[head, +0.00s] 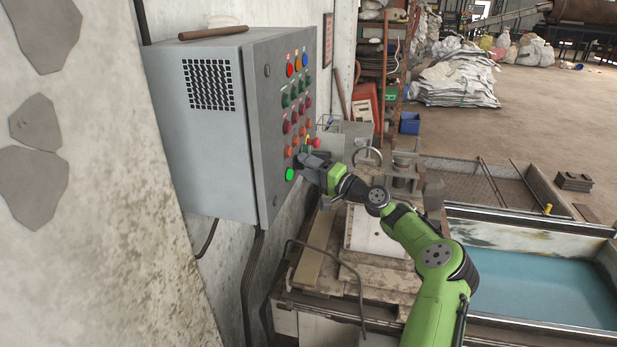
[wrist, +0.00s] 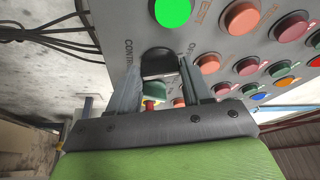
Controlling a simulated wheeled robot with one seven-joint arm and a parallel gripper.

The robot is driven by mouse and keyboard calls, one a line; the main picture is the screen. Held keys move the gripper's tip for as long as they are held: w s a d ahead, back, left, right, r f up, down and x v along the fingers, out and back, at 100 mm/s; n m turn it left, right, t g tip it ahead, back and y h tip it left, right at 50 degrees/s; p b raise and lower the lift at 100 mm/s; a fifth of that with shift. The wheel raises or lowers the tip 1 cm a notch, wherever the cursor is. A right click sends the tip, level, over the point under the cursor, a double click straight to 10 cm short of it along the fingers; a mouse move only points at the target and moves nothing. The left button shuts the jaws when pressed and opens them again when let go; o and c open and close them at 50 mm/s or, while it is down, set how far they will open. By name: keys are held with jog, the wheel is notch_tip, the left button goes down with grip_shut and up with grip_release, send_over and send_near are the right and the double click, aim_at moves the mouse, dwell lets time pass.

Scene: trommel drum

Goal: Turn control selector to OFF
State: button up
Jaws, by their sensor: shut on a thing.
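The grey control box (head: 215,120) hangs on the wall, and its front panel carries rows of coloured buttons and lamps. My gripper (head: 304,160) is at the lower part of that panel. In the wrist view, the two fingers of my gripper (wrist: 160,80) are closed around a black selector knob (wrist: 158,62). The knob sits beside a lit green lamp (wrist: 172,12), which also shows in the head view (head: 290,174).
Red and orange buttons (wrist: 241,17) sit close to my gripper. A green button and a red one show between and below the fingers. Cables (head: 250,280) hang under the box. A wooden bench (head: 320,270) and a water tank (head: 540,285) stand below and to the right.

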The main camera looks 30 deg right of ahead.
jog(key=shift+f+n+b, duration=0.25)
jog(key=shift+n+b, duration=0.2)
jog(key=shift+n, duration=0.15)
jog(key=o, duration=1.1)
jog(key=shift+r, duration=0.15)
jog(key=shift+c, duration=0.2)
jog(key=shift+y, duration=0.3)
jog(key=p+v, duration=0.1)
jog(key=v, duration=1.5)
jog(key=shift+f, duration=0.25)
